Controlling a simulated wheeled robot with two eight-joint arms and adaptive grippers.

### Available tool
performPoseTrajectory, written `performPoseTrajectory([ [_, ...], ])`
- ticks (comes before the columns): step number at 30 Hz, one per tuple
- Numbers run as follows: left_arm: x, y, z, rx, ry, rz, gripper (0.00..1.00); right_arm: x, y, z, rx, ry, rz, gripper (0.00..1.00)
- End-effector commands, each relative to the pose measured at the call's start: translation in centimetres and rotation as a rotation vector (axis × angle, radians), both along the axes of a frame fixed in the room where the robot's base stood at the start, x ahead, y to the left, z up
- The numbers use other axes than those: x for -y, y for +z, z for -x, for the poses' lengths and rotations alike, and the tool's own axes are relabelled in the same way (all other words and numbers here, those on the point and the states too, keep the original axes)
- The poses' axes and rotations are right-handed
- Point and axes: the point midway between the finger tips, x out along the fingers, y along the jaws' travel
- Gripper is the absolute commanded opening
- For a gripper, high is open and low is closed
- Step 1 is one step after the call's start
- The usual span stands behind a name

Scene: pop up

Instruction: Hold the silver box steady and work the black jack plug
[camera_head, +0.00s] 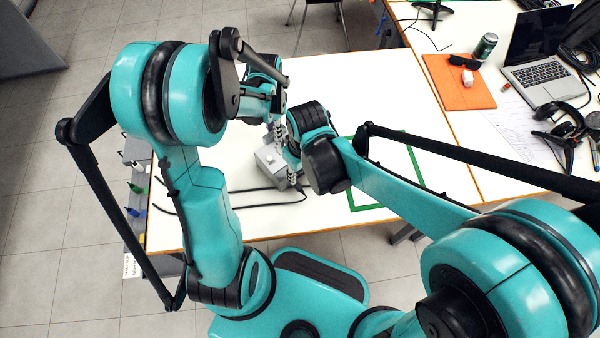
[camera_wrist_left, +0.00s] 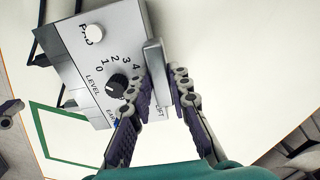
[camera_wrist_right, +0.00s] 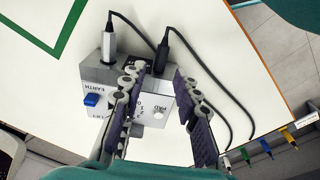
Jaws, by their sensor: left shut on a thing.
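The silver box (camera_head: 270,160) stands on the white table; its face with a knob and lettering shows in the left wrist view (camera_wrist_left: 80,60). My left gripper (camera_head: 277,130) is shut on a raised silver edge of the box, with one finger on each side (camera_wrist_left: 165,75). The black jack plug (camera_wrist_right: 163,55) stands at the box's far side in the right wrist view, a black cable running from it. My right gripper (camera_wrist_right: 157,72) is open, its fingers apart over the box near the plug. In the head view, the right arm partly hides the box.
A silver jack plug (camera_wrist_right: 108,45) with its own black cable is beside the black one. A blue switch (camera_wrist_right: 91,100) is on the box. Green tape (camera_head: 358,205) outlines a rectangle. An orange mat (camera_head: 455,90) and laptop (camera_head: 545,75) are farther right. Cables lie toward the left table edge.

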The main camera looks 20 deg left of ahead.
Motion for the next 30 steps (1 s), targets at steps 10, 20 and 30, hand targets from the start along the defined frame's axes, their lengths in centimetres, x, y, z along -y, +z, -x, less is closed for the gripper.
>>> performPoseTrajectory([
  [10, 0.0, 0.0, 0.0, 0.0, 0.0, 0.0, 0.0, -0.6, -3.4, 0.1, -0.003, 0.011, 0.004, 0.31],
  [20, 0.0, 0.0, 0.0, 0.0, 0.0, 0.0, 0.0, -0.9, -8.3, -0.1, -0.003, 0.01, 0.003, 0.31],
  [30, 0.0, 0.0, 0.0, 0.0, 0.0, 0.0, 0.0, -0.9, -8.1, -0.1, -0.003, 0.01, 0.003, 0.0],
])
